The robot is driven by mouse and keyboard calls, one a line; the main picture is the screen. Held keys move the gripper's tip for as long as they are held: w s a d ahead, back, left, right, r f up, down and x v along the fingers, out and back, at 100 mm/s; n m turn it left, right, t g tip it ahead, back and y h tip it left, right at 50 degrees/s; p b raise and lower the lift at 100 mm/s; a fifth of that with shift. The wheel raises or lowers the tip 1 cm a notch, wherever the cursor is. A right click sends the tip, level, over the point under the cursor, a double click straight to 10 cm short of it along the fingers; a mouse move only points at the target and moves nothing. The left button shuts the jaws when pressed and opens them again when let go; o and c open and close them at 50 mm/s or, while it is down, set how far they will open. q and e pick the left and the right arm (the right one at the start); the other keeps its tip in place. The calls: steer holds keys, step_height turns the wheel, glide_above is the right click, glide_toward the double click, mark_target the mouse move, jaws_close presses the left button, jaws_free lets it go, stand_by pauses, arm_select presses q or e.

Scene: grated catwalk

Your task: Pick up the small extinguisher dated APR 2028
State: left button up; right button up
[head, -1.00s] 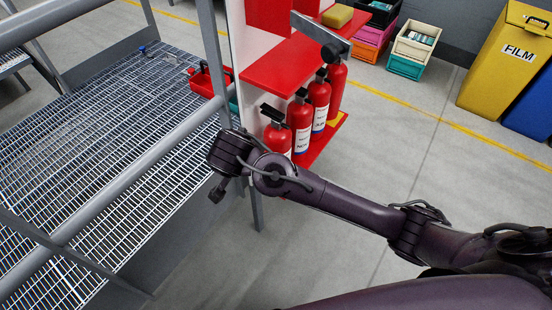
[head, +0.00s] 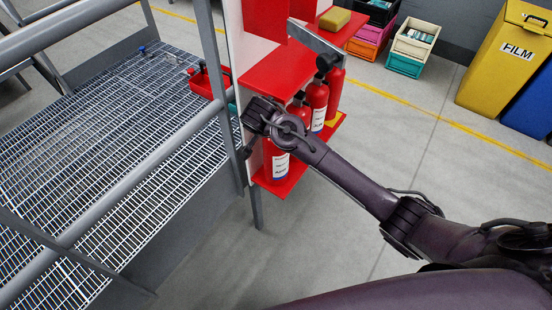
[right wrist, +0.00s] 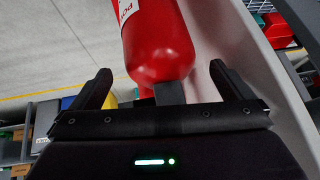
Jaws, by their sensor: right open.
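Several small red extinguishers stand in a row on a red lower shelf (head: 294,180). The front extinguisher (head: 275,164) has a white label; my right arm hides its top. Behind it are a second extinguisher (head: 301,109), a third (head: 317,97) and a fourth (head: 335,87). No date is readable on any label. My right gripper (head: 246,142) is beside the front extinguisher's upper part. In the right wrist view my right gripper (right wrist: 158,78) is open, and a red extinguisher (right wrist: 158,50) with a partly cut-off label is in front of the jaws. My left gripper is not in view.
A red upper shelf (head: 277,78) overhangs the front extinguishers, and a yellow sponge-like block (head: 334,19) lies farther back. A grey railing (head: 135,135) and grated catwalk (head: 110,150) are at left. Open floor (head: 450,165) is at right.

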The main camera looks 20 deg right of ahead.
steer(key=shift+x, duration=0.85)
steer(key=c, duration=2)
steer(key=shift+w+r, duration=0.15)
steer(key=shift+r, duration=0.1)
steer(key=shift+c, duration=0.7)
steer(key=shift+r, duration=0.1)
